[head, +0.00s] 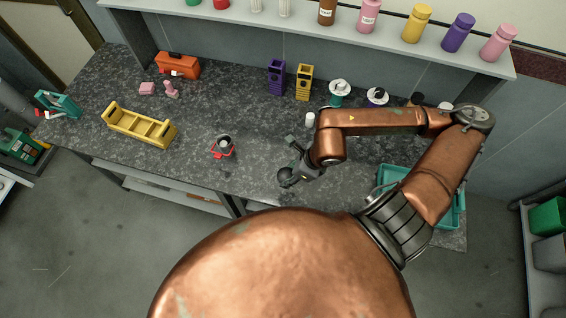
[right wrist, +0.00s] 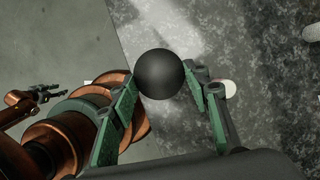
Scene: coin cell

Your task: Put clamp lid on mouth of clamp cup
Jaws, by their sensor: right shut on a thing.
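The clamp cup (head: 223,143) stands upright on the dark counter, left of my right gripper, with red clamp parts around its base. My right gripper (head: 291,165) is shut on the dark round clamp lid (head: 287,178), near the counter's front edge. In the right wrist view the lid (right wrist: 160,74) shows as a dark rounded shape between the green fingers (right wrist: 162,92). The lid is apart from the cup. What seems to be my left gripper (right wrist: 45,92) shows small at the left of the right wrist view; its jaws are unclear.
A yellow tray (head: 139,127) lies left of the cup. Purple (head: 276,78) and yellow (head: 304,82) holders stand behind. A small white cylinder (head: 310,119) stands near my right arm. A teal tray (head: 392,174) is at right. The counter between cup and gripper is clear.

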